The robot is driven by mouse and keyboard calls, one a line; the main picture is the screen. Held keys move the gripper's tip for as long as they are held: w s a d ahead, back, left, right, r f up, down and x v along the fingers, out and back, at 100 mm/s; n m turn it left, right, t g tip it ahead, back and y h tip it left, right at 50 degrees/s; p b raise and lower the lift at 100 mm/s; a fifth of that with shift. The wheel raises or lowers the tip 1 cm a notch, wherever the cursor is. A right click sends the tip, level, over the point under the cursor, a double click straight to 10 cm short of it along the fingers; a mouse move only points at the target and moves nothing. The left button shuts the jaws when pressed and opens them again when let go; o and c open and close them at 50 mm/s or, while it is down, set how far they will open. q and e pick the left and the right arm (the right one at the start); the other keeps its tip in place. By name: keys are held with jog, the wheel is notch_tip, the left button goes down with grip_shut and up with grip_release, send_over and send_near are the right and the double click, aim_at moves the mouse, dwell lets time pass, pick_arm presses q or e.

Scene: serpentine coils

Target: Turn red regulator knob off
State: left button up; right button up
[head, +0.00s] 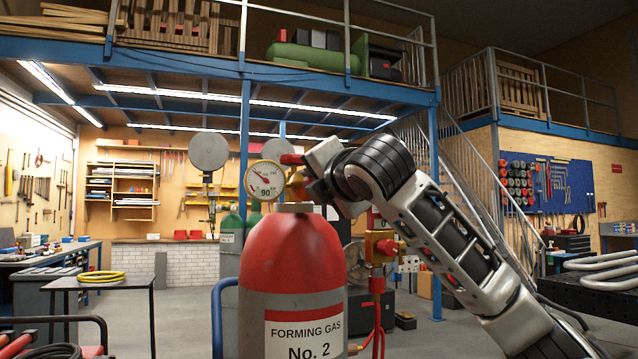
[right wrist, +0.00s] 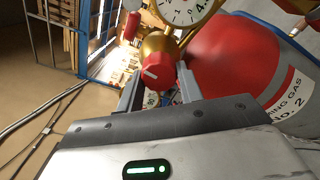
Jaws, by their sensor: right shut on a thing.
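A grey gas cylinder with a red top (head: 296,250), labelled "FORMING GAS No. 2", stands upright in the head view. Its brass regulator (head: 297,187) carries a round white gauge (head: 265,180). The red regulator knob (right wrist: 157,76), with a white mark on its face, shows in the right wrist view in front of the brass body (right wrist: 160,47). My right gripper (right wrist: 160,82) is shut on this knob, one finger on each side. In the head view my right gripper (head: 310,182) is at the regulator's right side and hides the knob. My left gripper is out of view.
A red part (head: 291,159) sits at the regulator's top, close to my gripper. A yellow box with a red knob (head: 386,247) stands right of the cylinder. A blue rail (head: 218,310) runs on its left. A table with a yellow coil (head: 102,276) is further left.

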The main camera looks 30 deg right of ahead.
jog(key=shift+f+n, duration=0.1)
jog(key=shift+n, duration=0.8)
jog(key=o, duration=1)
pick_arm(q)
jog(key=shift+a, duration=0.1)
jog(key=b, duration=0.1)
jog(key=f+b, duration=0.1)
jog(key=b, duration=0.1)
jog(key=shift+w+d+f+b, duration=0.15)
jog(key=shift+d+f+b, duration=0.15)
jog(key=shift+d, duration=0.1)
pick_arm(e)
jog(key=v, duration=1.6)
jog(key=shift+d, duration=0.1)
